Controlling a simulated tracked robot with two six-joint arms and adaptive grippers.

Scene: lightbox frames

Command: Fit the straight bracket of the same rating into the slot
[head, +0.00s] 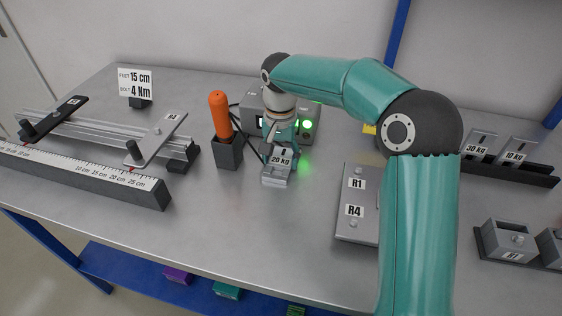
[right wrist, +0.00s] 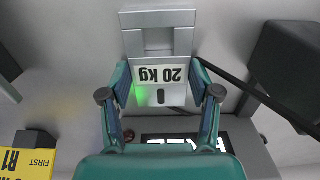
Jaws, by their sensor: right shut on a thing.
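My right gripper (head: 279,140) reaches down at the middle of the table in the head view. It is shut on the grey bracket labelled 20 kg (head: 277,180). In the right wrist view, the fingers of my right gripper (right wrist: 160,98) flank the 20 kg bracket (right wrist: 178,95), whose label is upside down. Whether the bracket touches the table is unclear. A 30 kg bracket (head: 480,142) and a 10 kg bracket (head: 515,148) stand in a dark rack at the right. I cannot make out which opening is the slot. My left gripper is out of view.
A grey device with a lit green lamp (head: 307,124) stands behind the gripper. An orange-handled tool (head: 220,112) stands in a dark holder close to the left. A grey plate marked R1 and R4 (head: 352,232) lies right. A ruler (head: 90,174) and rail lie left; the front middle is clear.

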